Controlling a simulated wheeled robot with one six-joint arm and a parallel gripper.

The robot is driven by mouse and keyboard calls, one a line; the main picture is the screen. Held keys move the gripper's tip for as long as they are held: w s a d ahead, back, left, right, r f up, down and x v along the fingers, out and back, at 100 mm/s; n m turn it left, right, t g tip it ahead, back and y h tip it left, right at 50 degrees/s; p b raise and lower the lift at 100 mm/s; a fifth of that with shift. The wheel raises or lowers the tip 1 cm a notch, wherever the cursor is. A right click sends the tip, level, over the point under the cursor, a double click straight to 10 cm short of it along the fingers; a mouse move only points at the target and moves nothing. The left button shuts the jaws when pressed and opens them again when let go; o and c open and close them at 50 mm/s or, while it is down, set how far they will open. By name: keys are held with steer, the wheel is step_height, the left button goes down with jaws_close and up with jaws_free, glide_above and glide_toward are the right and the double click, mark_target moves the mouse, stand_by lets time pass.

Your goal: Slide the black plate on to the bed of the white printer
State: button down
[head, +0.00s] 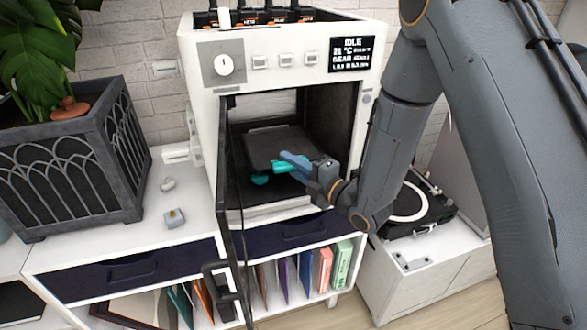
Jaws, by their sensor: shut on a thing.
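The white printer (206,120) stands on a white cabinet with its front open. The black plate (275,142) is inside the chamber, roughly level. My gripper (284,163) reaches in from the right and is shut on the plate's front edge. A teal part shows at the fingers, and a smaller teal patch (260,180) shows below the plate; I cannot tell what it is. The bed under the plate is dark and mostly hidden, so I cannot tell whether the plate touches it.
The printer's door (226,190) is swung open toward me at the left of the opening. A planter (75,165) and small pale parts (175,218) stand on the cabinet top at left. A record player (415,205) stands at right, close to my arm.

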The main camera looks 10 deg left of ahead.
steer(key=shift+w+a+b, duration=0.2)
steer(key=shift+w+a, duration=0.3)
steer(key=shift+w, duration=0.35)
steer(key=shift+w+a+b, duration=0.15)
steer(key=shift+w+a, duration=0.3)
steer(key=shift+w, duration=0.35)
steer(key=shift+w+a+f+b, duration=0.1)
steer(key=shift+f+b, duration=0.5)
steer(key=shift+f, duration=0.1)
steer(key=c, duration=1.6)
jaws_free()
steer(key=shift+o, duration=0.4)
steer(key=o, duration=1.1)
steer(key=shift+f+b, duration=0.55)
steer(key=shift+f, duration=0.1)
steer(key=shift+s, duration=0.25)
